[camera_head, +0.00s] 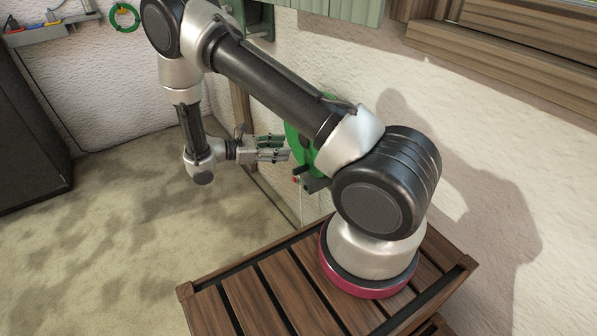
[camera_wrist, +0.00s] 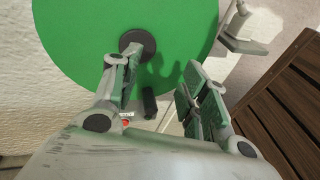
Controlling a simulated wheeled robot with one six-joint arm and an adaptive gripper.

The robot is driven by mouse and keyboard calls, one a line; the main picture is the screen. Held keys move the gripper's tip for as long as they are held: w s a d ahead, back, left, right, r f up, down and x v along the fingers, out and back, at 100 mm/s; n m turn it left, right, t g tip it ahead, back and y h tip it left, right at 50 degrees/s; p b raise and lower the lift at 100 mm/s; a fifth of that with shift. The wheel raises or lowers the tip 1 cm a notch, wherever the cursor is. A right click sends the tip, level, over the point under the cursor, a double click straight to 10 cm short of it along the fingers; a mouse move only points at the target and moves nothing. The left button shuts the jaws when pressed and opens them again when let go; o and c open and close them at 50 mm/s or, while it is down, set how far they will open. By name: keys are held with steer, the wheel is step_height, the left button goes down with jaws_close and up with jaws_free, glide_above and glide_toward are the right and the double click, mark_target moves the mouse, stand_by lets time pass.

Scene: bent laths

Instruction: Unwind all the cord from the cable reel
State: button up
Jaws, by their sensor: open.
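The cable reel shows as a large green disc (camera_wrist: 85,40) with a dark round hub (camera_wrist: 138,45) in the wrist view. In the head view the reel (camera_head: 293,138) is by the wall, partly hidden behind my arm. A short black handle (camera_wrist: 149,103) sits low on the disc. My gripper (camera_head: 287,148) is open in front of the reel's face. In the wrist view its two fingers (camera_wrist: 158,78) are spread, with the handle showing between them; I cannot tell how near it is. A thin pale line, possibly cord, hangs below the reel; wound cord is hidden.
A small red part (camera_head: 295,180) is under the reel. A shelf with tools (camera_head: 40,32) and a green ring (camera_head: 124,17) are at the back left. A dark cabinet (camera_head: 30,120) stands at the left. The carpet (camera_head: 110,220) between is clear.

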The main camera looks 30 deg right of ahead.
mark_target(298, 171)
step_height(298, 171, down, 11)
steer(key=s+a+n+t+h, duration=0.1)
steer(key=n+t+h, duration=0.2)
steer(key=n+t, duration=0.15)
steer(key=shift+n+g, duration=0.35)
steer(key=d, duration=0.5)
steer(key=d+f, duration=0.1)
steer(key=d, duration=0.1)
steer(key=shift+d, duration=0.25)
steer(key=shift+c, duration=0.2)
jaws_close()
